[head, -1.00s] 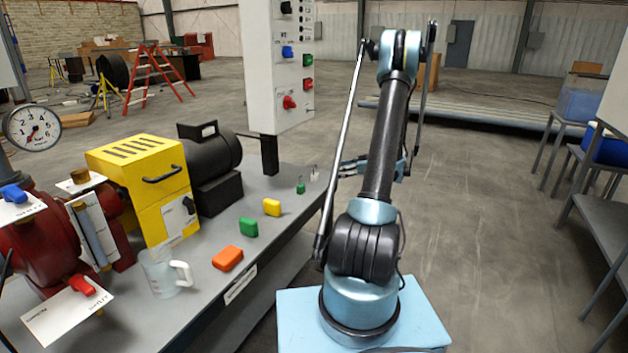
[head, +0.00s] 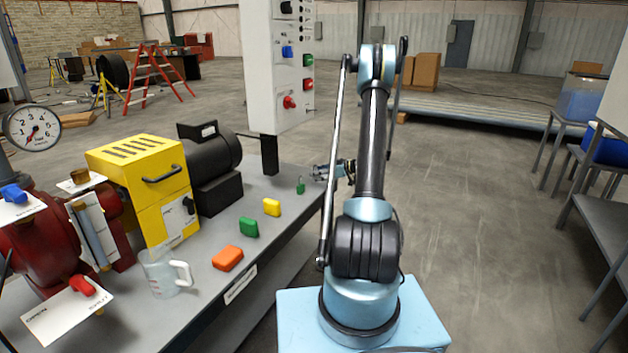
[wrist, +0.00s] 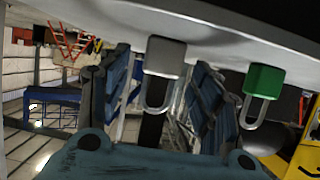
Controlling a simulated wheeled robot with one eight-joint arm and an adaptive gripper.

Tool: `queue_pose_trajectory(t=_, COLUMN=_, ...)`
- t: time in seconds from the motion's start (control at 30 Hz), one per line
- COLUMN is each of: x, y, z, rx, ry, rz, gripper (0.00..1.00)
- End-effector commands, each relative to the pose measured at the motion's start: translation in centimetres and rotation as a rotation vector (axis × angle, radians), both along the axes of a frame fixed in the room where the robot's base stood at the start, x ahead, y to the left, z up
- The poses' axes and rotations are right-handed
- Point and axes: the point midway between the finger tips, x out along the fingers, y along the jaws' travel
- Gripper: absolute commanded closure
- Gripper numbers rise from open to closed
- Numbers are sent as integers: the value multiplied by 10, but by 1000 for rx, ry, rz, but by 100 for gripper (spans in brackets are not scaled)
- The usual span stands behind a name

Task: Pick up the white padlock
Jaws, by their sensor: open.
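The white padlock (wrist: 165,57) shows in the wrist view as a pale grey-white body with a metal shackle. That view is turned over, so the shackle points down in it. My gripper (wrist: 162,75) is open, with one dark blue finger on each side of the padlock in the picture; I see no clear contact. In the head view my gripper (head: 316,172) is at the bench's far right end, and it hides the white padlock. A green padlock (wrist: 263,81) stands beside the white one; it also shows in the head view (head: 300,186).
The grey bench (head: 200,290) also bears yellow (head: 272,207), green (head: 249,227) and orange (head: 228,258) blocks, a clear mug (head: 162,275) and a yellow machine (head: 150,190). A white control panel (head: 278,75) stands above the far end.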

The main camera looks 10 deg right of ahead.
Motion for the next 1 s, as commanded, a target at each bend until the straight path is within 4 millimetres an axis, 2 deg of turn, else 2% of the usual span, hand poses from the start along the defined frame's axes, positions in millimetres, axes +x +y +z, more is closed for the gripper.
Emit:
queue_pose_trajectory(t=0.13, x=11, y=16, z=-7, rx=0, ry=0, rz=2, gripper=42)
queue_pose_trajectory(t=0.4, x=14, y=19, z=-10, rx=0, ry=0, rz=-1, gripper=42)
queue_pose_trajectory(t=0.43, x=14, y=19, z=-9, rx=0, ry=0, rz=-1, gripper=44)
queue_pose_trajectory(t=0.63, x=14, y=19, z=-9, rx=0, ry=0, rz=0, gripper=89)
queue_pose_trajectory(t=1.0, x=14, y=19, z=-7, rx=0, ry=0, rz=0, gripper=92)
